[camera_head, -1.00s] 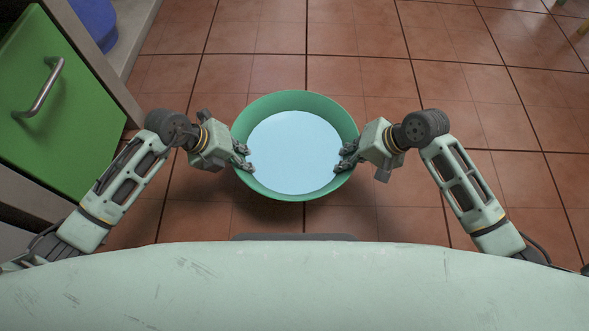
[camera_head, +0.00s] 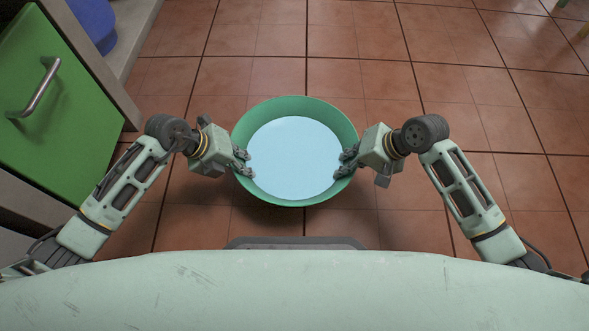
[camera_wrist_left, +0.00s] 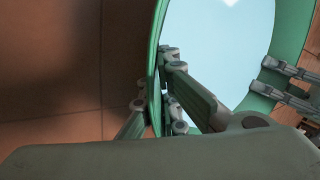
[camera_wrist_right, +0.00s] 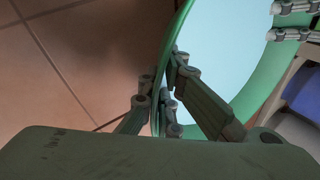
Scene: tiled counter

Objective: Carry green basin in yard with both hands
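The green basin (camera_head: 295,104) is in the middle of the head view, above the tiled floor, with pale blue liquid or a pale blue inside. My left gripper (camera_head: 243,163) is shut on its left rim, with fingers on both sides of the wall. My right gripper (camera_head: 347,162) is shut on the right rim in the same way. The left wrist view shows the left fingers (camera_wrist_left: 158,100) around the basin wall (camera_wrist_left: 152,65). The right wrist view shows the right fingers (camera_wrist_right: 160,100) around the wall (camera_wrist_right: 170,55). The basin looks about level.
A cabinet with a green door (camera_head: 62,105) and metal handle stands close on the left. A blue object (camera_head: 95,22) sits on a surface at top left. The tiled floor (camera_head: 480,100) ahead and right is open. Thin legs (camera_head: 583,30) show at the top right corner.

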